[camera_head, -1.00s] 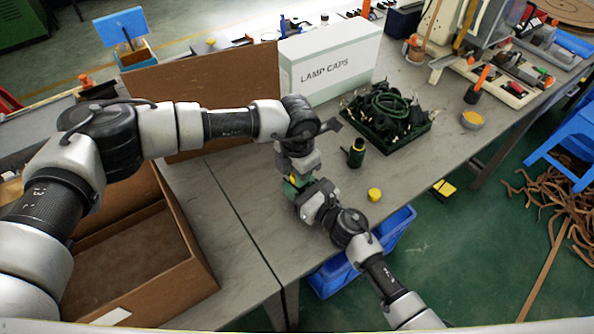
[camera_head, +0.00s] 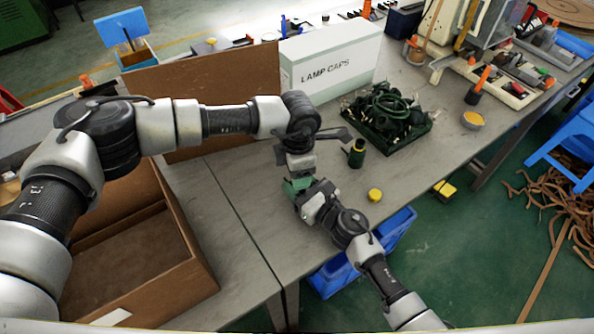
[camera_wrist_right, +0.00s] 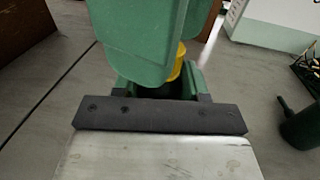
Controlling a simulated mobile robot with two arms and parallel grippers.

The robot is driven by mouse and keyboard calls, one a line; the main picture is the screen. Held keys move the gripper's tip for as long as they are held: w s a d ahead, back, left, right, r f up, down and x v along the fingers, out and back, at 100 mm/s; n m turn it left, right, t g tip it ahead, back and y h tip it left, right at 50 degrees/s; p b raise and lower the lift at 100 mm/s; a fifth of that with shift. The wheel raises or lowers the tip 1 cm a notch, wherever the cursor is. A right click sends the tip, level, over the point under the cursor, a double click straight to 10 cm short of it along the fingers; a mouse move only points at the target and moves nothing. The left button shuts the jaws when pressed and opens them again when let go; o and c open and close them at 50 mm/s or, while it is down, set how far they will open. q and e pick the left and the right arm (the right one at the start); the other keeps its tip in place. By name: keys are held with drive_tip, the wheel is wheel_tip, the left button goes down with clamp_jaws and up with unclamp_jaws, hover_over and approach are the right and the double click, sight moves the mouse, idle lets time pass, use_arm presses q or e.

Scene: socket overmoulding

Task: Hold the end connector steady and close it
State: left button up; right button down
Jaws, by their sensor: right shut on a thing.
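A green end connector (camera_head: 293,186) is between my two grippers in the head view. My right gripper (camera_head: 308,190) reaches it from the lower right and is shut on it. The right wrist view shows the connector's green body (camera_wrist_right: 190,82) behind a dark gripper bar, with a yellow part (camera_wrist_right: 178,62) inside. A large green piece (camera_wrist_right: 145,35) stands over it, partly covering the yellow part. My left gripper (camera_head: 296,172) points down at the connector from above. Its fingertips are hidden, and I cannot tell whether they touch it.
A dark green cylinder (camera_head: 356,154) and a yellow cap (camera_head: 375,195) stand to the right. Behind are a tray of dark cables (camera_head: 428,126) and a white LAMP CAPS box (camera_head: 330,62). An open cardboard box (camera_head: 200,262) is at left. Bare tabletop (camera_head: 245,215) lies between.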

use_arm(q)
wheel_tip(320, 180, up, 11)
idle(0.3)
use_arm(e)
drive_tip(key=c, duration=0.5)
unclamp_jaws()
drive_tip(key=b+v, duration=0.1)
drive_tip(key=v, duration=0.8)
drive_tip(key=shift+s+d+f, duration=0.15)
drive_tip(key=shift+s+d, duration=0.05)
drive_tip(key=shift+s, duration=0.05)
drive_tip(key=shift+s+d+b, duration=0.3)
drive_tip(key=shift+s+d, duration=0.1)
drive_tip(key=shift+s, duration=0.05)
use_arm(q)
drive_tip(key=shift+f, duration=0.75)
